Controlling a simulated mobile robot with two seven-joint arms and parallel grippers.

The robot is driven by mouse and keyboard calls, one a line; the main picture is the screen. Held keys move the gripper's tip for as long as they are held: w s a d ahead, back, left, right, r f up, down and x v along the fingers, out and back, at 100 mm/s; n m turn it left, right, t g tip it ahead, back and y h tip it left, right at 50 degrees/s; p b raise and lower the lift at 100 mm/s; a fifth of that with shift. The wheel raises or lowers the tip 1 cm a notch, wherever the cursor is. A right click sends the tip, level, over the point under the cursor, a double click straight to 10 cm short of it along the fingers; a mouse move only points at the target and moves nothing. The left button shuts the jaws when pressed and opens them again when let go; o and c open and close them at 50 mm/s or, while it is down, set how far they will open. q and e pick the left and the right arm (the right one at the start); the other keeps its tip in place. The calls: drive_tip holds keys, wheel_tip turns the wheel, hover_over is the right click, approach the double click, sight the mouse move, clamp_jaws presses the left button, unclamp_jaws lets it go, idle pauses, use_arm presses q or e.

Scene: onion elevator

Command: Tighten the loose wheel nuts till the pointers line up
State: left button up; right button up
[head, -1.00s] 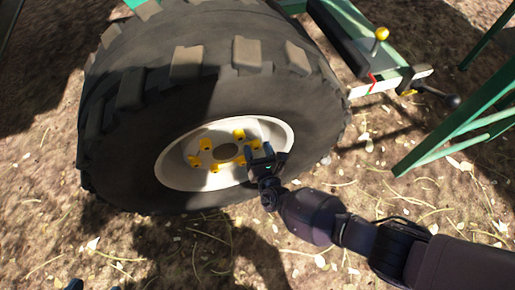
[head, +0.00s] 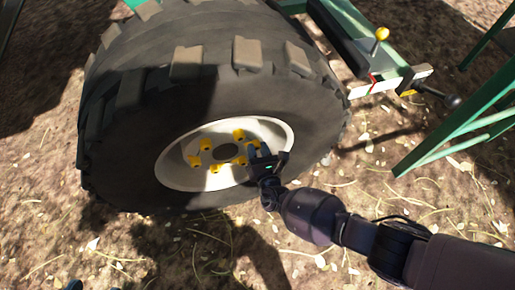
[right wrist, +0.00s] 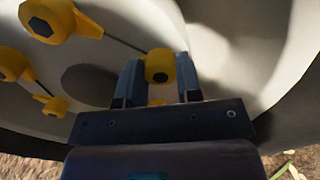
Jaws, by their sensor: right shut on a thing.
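A big black tractor wheel with a pale rim (head: 172,172) carries a ring of several yellow wheel nuts with pointers around a dark hub, such as one at the left (head: 194,160). My right gripper (head: 258,152) is at the right side of the ring. In the right wrist view its fingers (right wrist: 159,82) are shut on a yellow nut (right wrist: 159,64); that nut's pointer is mostly hidden. The upper left nut (right wrist: 45,20) has its pointer toward the right. Another nut (right wrist: 13,64) points down right. Dark tips at the head view's bottom left (head: 74,285) may be my left gripper.
The deep-lugged tyre (head: 130,150) surrounds the rim. A green frame with a yellow-knobbed lever (head: 381,34) stands at the upper right, and green bars (head: 455,140) at the right. Straw-strewn ground (head: 370,180) is open below and right of the wheel.

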drive_tip(key=m, duration=0.4)
drive_tip(key=shift+m, duration=0.3)
use_arm(q)
drive_tip(key=shift+w, duration=0.1)
use_arm(e)
drive_tip(key=shift+d+m, duration=0.1)
drive_tip(key=shift+m, duration=1.8)
use_arm(q)
drive_tip(key=shift+s, duration=0.2)
use_arm(e)
drive_tip(key=o, duration=0.9)
drive_tip(key=shift+o, duration=0.2)
drive_tip(key=shift+s, duration=0.1)
drive_tip(key=shift+s+d, duration=0.15)
drive_tip(key=shift+s, duration=0.15)
use_arm(q)
drive_tip(key=shift+d+f+m+g+p, duration=0.3)
drive_tip(key=shift+g+p, duration=0.2)
drive_tip(key=shift+p, duration=0.65)
use_arm(e)
drive_tip(key=v, duration=1)
